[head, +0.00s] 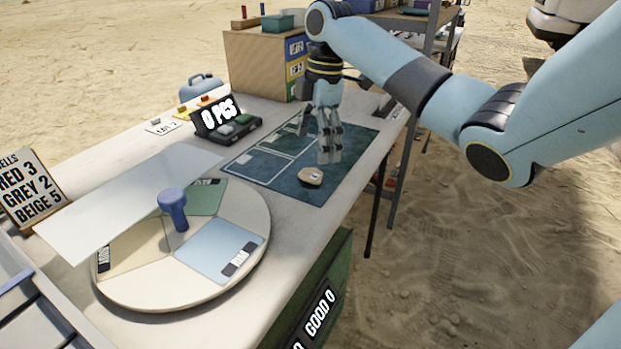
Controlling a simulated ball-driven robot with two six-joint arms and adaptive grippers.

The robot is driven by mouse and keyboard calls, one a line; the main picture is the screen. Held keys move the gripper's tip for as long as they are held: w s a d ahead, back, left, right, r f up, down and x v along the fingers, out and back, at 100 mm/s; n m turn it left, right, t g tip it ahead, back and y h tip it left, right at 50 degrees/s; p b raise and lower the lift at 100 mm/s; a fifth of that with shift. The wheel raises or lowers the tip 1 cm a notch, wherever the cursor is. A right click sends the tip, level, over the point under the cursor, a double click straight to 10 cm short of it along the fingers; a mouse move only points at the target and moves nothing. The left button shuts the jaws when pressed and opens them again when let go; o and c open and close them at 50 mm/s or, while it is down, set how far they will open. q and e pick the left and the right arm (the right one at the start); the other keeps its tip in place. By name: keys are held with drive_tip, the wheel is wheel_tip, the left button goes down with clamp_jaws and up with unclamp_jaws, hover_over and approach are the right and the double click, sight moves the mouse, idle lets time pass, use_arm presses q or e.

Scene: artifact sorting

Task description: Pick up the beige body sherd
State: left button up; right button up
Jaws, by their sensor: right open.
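The beige body sherd (311,176) lies on the dark blue-green mat (290,187) near the mat's front right part. It is small and flat, with a dark mark on its top. My right gripper (329,158) hangs from above with its fingers pointing down. It is open and empty, with its fingertips just behind and slightly right of the sherd. In this view I cannot tell the exact height of the fingertips above the mat. My left gripper is not in view.
A round sorting turntable (190,288) with coloured sectors and a blue knob (173,203) stands front left. A translucent panel (130,200) overhangs it. A counter reading "0 PCS" (218,113) and a wooden box (254,65) stand farther back. The table's right edge is close to the mat.

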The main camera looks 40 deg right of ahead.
sight(311, 175)
drive_tip(key=f, duration=0.2)
drive_tip(key=f+b, duration=0.1)
drive_tip(key=f, duration=0.4)
drive_tip(key=shift+w+a, duration=0.15)
drive_tip(key=shift+w, duration=0.15)
drive_tip(key=shift+r, duration=0.15)
drive_tip(key=c, duration=1.2)
